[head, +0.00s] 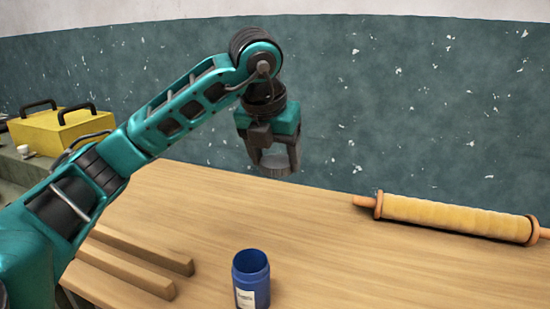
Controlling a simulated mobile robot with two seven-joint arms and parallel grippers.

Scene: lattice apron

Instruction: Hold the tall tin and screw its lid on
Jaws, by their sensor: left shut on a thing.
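The tall tin (251,285) is blue with a pale label low on its front. It stands upright and open-topped near the front edge of the picture, with no gripper touching it. My left gripper (276,164) is above the back part of the table, behind the tin and slightly right of it. It is shut on a round grey lid (274,161), which is partly hidden by the fingers. The lid is clear of the tin. My right gripper is not in view.
A rolling-pin-like roller (455,217) with orange ends lies at the right back of the wooden table (340,250). Two wooden bars (130,262) lie at the left. A yellow box (62,130) with black handles stands beyond, left. Table around the tin's right is clear.

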